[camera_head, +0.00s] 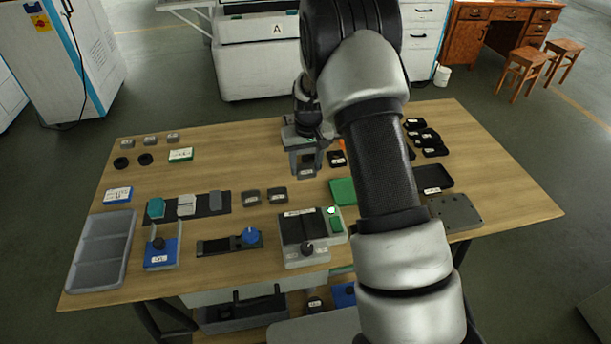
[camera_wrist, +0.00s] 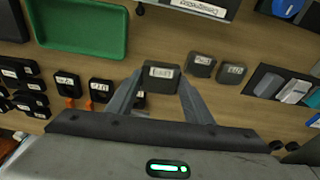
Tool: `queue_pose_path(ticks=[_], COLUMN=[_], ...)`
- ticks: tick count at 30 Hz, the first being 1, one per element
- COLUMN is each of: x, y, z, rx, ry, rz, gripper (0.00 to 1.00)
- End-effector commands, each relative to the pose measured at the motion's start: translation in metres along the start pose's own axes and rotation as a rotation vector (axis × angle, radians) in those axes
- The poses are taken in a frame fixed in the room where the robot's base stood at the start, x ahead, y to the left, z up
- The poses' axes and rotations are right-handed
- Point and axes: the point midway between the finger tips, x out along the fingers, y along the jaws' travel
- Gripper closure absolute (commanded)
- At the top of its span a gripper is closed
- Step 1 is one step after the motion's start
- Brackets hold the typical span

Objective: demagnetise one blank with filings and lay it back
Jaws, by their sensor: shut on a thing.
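My gripper (camera_wrist: 160,82) is shut on a dark grey labelled blank (camera_wrist: 160,74), held between its fingertips in the wrist view. In the head view my gripper (camera_head: 306,160) is over the middle of the table, with the held blank (camera_head: 306,172) low between its fingers; I cannot tell its height or see filings on it. Two similar blanks (camera_head: 251,196) (camera_head: 277,195) lie side by side on the wood. A grey and black device with a knob (camera_head: 290,229), probably the demagnetiser, stands nearer, with a lit green lamp (camera_head: 331,211) on it.
A green tray (camera_wrist: 105,30) lies beside the device, partly behind my arm in the head view. Several black labelled blocks (camera_head: 430,142) stand at the right. A grey compartment tray (camera_head: 122,222) and a blue-fronted box (camera_head: 160,254) are at the left. Bare wood surrounds the blanks.

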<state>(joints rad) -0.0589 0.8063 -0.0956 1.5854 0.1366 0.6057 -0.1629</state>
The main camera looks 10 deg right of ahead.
Motion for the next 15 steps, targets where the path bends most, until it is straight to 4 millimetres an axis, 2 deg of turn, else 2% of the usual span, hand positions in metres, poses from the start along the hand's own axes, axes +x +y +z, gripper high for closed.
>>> queue_pose_path(ticks=[2, 5, 15], x=[-0.01, -0.019, -0.037], y=[-0.001, -0.003, -0.014], z=[0.002, 0.019, 0.12], rx=[0.002, 0.01, 0.046], ry=[0.003, 0.002, 0.002], rz=[0.001, 0.002, 0.007], gripper=[0.91, 0.91, 0.91])
